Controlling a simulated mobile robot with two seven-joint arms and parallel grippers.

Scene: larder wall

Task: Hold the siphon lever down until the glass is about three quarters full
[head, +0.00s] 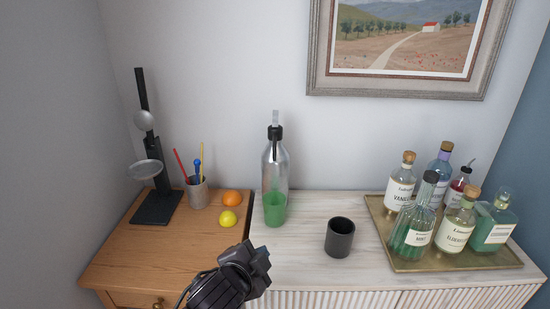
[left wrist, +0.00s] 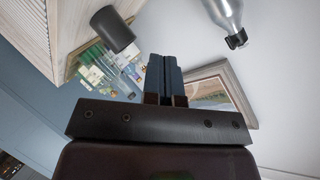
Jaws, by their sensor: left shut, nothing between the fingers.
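The siphon (head: 281,167) is a clear bottle with a black head and lever (head: 274,135), upright against the wall on the pale cabinet. My right gripper is not in view.
A brass tray (head: 430,263) with several bottles is at the right. On the wooden cabinet (head: 130,245) are an orange (head: 232,198), a lemon (head: 228,218), a holder with sticks (head: 197,194) and a black stand (head: 152,165).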

